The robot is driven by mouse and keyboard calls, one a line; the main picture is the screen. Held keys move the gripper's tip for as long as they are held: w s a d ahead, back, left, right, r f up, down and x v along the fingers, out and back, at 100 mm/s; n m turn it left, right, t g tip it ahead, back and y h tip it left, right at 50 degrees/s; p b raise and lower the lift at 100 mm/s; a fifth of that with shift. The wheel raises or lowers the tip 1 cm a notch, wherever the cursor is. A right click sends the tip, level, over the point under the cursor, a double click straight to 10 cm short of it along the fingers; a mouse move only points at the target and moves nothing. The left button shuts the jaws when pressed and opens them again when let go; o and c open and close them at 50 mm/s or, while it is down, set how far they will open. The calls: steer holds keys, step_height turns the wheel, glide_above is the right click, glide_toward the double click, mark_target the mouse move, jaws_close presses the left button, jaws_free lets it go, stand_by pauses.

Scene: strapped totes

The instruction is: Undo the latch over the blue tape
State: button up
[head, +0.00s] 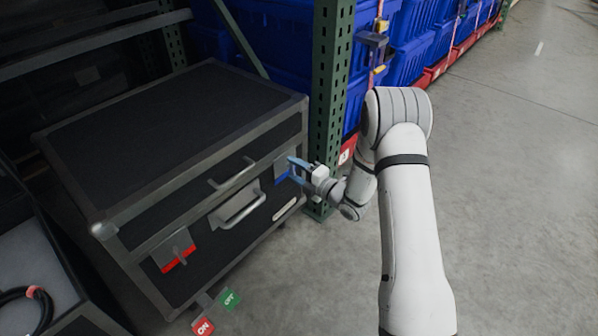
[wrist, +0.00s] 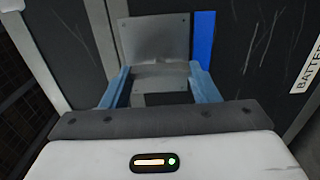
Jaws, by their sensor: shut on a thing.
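A black case (head: 175,140) with metal edges stands at the left in the head view. The blue tape (head: 282,175) is on the right of its front, largely behind my fingers; in the wrist view the blue tape (wrist: 203,38) is a vertical strip right of a grey metal latch (wrist: 155,38). My gripper (head: 291,168) is at this latch. In the wrist view my gripper's (wrist: 160,84) blue fingers stand on either side of the latch's lower part and are shut on it. The latch's plate lies against the case front; its lower end is partly hidden.
A second latch (head: 179,245) sits over red tape at the front's left. A handle (head: 240,207) is between them. A green rack post (head: 328,90) stands close behind my gripper. Red (head: 203,326) and green (head: 230,298) tags hang low. Floor at the right is clear.

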steer(key=shift+s+a, duration=0.1)
steer(key=shift+a, duration=0.05)
steer(key=o, duration=1)
steer(key=shift+d, duration=0.3)
steer(key=p+v, duration=0.2)
steer(key=v, duration=0.5)
steer(key=shift+s+d, duration=0.1)
steer(key=shift+s, duration=0.1)
